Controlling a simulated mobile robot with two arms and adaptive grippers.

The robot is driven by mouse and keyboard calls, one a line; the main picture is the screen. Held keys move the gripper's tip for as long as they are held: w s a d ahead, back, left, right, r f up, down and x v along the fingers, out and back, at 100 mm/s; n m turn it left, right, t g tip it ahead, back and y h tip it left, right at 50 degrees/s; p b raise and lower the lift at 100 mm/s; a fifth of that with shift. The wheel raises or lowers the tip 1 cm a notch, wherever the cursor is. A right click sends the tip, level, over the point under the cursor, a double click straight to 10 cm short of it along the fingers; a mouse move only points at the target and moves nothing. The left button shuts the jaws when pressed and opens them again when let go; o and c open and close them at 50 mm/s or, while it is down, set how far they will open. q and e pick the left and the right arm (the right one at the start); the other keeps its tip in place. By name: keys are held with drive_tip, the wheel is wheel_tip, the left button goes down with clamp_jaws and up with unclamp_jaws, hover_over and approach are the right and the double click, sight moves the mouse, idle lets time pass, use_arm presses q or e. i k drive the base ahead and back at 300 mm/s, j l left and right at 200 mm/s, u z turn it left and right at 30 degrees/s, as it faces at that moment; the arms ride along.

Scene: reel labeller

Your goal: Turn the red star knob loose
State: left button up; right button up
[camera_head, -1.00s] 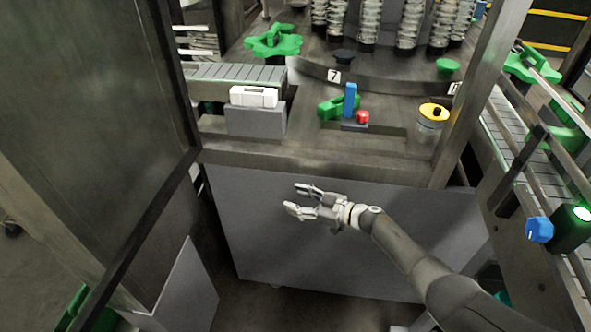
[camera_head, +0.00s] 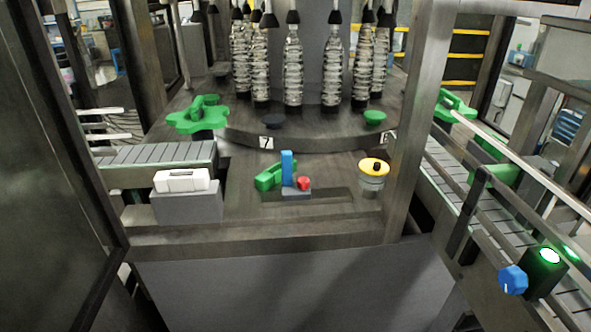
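A small red knob (camera_head: 304,183) sits in front of the blue upright block (camera_head: 287,168) and a green handle (camera_head: 268,177), at the middle of the machine deck. It is too small to tell whether it is star-shaped. The blue block and red knob rest on a small grey base (camera_head: 297,194) at a dark slot in the deck. Neither of my grippers shows in the head view now.
A white box (camera_head: 182,180) on a grey block stands left, beside a conveyor (camera_head: 160,153). A yellow-topped jar (camera_head: 373,172) stands right. A green star wheel (camera_head: 198,117) and several bottles (camera_head: 293,70) are behind. A frame post (camera_head: 413,120) bounds the right side.

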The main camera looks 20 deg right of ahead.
sight(303, 183)
drive_tip(key=i+j+z, duration=0.1)
drive_tip(key=i+z, duration=0.25)
drive_tip(key=i+j+z, duration=0.3)
drive_tip(key=i, duration=0.2)
drive_tip(key=l, duration=0.1)
